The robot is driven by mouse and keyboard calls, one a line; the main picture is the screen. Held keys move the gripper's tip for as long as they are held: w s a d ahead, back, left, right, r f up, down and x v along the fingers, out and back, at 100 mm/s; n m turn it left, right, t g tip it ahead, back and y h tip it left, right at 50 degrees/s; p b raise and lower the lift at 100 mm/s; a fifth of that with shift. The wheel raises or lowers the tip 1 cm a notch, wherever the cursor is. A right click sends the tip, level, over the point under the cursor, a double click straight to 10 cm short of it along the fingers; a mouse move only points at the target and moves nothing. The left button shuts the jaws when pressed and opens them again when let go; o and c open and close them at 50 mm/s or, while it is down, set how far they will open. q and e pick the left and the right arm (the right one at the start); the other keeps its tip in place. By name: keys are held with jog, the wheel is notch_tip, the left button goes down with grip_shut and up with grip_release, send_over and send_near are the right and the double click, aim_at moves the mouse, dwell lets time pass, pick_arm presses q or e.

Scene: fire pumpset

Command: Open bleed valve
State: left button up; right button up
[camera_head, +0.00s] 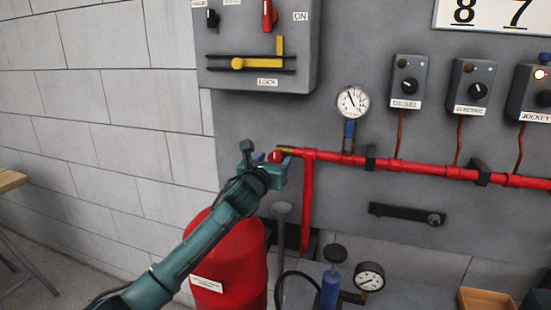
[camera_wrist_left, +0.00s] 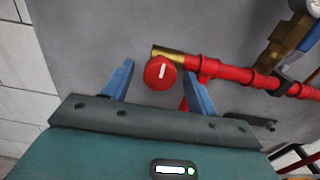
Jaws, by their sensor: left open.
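A round red knob (camera_head: 274,157) with a white line sits by the brass left end of the red pipe (camera_head: 420,170). In the left wrist view the red knob (camera_wrist_left: 160,73) faces me, its white line close to upright. My left gripper (camera_head: 272,154) is open at the knob. Its blue fingers show in the left wrist view (camera_wrist_left: 159,69), one on each side of the knob, with a visible gap on the left and a smaller one on the right. I cannot tell whether either finger touches it. My right gripper is not in view.
A pressure gauge (camera_head: 352,102) with a blue-handled fitting (camera_head: 349,132) stands on the pipe to the right. A grey panel (camera_head: 225,72) hangs above. A red tank (camera_head: 235,255) stands below, and a blue hand pump (camera_head: 330,288) with a gauge (camera_head: 369,277) is at the lower right.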

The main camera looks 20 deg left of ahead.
pick_arm(q)
jog(key=shift+w, duration=1)
jog(key=shift+c, duration=0.2)
jog(key=c, duration=1)
